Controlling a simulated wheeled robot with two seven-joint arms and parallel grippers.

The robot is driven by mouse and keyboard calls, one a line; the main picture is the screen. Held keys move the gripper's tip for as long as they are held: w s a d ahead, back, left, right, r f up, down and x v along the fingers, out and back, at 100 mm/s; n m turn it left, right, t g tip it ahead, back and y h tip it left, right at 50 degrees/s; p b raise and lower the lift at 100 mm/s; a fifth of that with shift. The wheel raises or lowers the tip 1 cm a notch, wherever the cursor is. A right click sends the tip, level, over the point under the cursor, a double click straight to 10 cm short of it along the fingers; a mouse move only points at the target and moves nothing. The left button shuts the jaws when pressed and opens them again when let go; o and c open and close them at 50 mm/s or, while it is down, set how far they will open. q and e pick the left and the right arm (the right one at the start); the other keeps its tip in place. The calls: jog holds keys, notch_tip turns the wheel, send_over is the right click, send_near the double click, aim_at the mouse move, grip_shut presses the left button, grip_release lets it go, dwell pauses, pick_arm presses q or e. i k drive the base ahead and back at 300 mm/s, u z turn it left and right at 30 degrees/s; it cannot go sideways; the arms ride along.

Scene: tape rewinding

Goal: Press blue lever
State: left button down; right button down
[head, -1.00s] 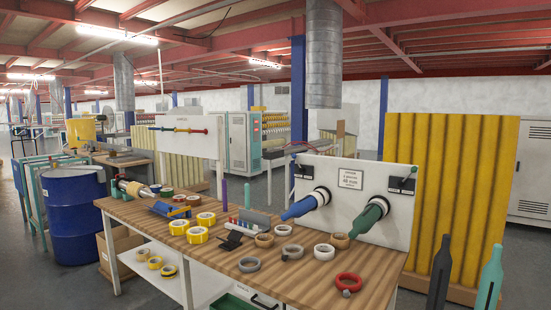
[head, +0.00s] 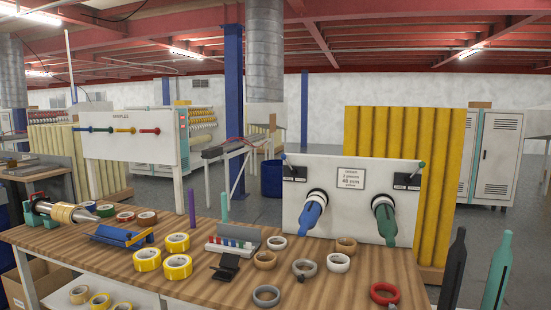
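The blue lever (head: 284,158) is a thin rod with a small blue knob on a black box (head: 293,174) at the upper left of a white panel (head: 345,222). The rod stands up, leaning slightly left. A matching lever with a green knob (head: 421,166) is on another black box at the panel's upper right. Below the levers, a blue bottle-shaped piece (head: 311,214) and a green one (head: 384,222) stick out of round black-and-white ports. Neither of my grippers is in view, and nothing touches the blue lever.
A wooden workbench (head: 205,287) in front of the panel carries tape rolls, including a yellow one (head: 178,266) and a red one (head: 384,293), and a blue tray (head: 122,237). Dark (head: 454,272) and teal (head: 497,272) bottle shapes stand at the right. Yellow corrugated board stands behind the panel.

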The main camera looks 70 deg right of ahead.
aim_at(294, 171)
jog(key=z, duration=0.85)
jog(key=i, duration=0.95)
jog(key=z, duration=1)
